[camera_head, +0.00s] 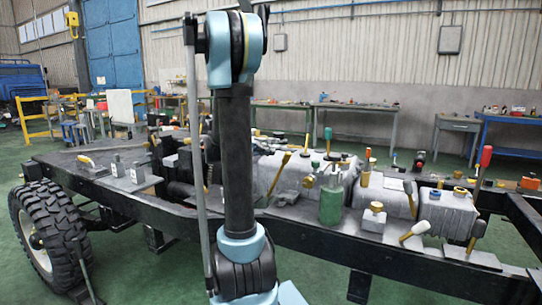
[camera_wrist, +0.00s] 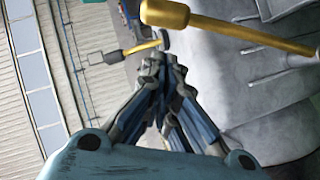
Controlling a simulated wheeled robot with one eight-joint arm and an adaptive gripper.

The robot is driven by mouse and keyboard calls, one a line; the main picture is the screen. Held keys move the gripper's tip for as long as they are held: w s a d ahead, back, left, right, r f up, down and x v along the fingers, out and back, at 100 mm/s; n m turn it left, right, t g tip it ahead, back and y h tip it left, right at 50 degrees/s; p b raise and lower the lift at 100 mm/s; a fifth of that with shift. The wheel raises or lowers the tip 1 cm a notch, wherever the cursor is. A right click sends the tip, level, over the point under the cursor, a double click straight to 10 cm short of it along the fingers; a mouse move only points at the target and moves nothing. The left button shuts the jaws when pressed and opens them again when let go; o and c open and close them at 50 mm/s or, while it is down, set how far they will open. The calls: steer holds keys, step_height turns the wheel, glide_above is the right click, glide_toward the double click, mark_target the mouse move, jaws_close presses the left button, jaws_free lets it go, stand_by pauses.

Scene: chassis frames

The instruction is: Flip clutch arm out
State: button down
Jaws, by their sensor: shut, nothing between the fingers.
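My gripper (camera_wrist: 160,68) is shut and empty in the wrist view, its fingertips together beside a grey ribbed casing (camera_wrist: 220,80). A thick yellow lever (camera_wrist: 240,33) with a rounded end crosses the view above and right of the fingertips. A second, thinner yellow lever (camera_wrist: 140,48) ends just above the tips; I cannot tell whether they touch it. I cannot tell which lever is the clutch arm. In the head view, my arm hides much of the chassis middle, and I cannot make out my gripper. A yellow-handled lever (camera_head: 279,173) leans by the grey gearbox casing (camera_head: 291,178).
The black chassis frame (camera_head: 325,248) spans the view, with a large tyre (camera_head: 50,235) at left. A green bottle-shaped part (camera_head: 331,203), a red-handled lever (camera_head: 484,160) and a yellow-handled lever (camera_head: 415,230) stand on the right side. Workbenches (camera_head: 355,107) line the back wall.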

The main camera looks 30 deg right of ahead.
steer(key=w+v, duration=0.1)
steer(key=v, duration=0.9)
steer(key=shift+s, duration=0.25)
steer(key=shift+f, duration=0.1)
steer(key=s+a+f+n+y, duration=0.1)
steer(key=s+a+f+y, duration=0.4)
steer(key=s, duration=0.5)
steer(key=s+a+f+n+y, duration=0.1)
steer(key=s+a+f+y, duration=0.4)
steer(key=s+a+f, duration=0.3)
steer(key=s+a+f+n+y, duration=0.1)
steer(key=s+a+f+y, duration=0.3)
steer(key=s, duration=0.7)
step_height(320, 180, down, 4)
steer(key=shift+s+a+f+y, duration=0.2)
steer(key=shift+s+a+y, duration=0.2)
steer(key=shift+a, duration=0.75)
steer(key=shift+w+f, duration=0.2)
steer(key=shift+w, duration=0.2)
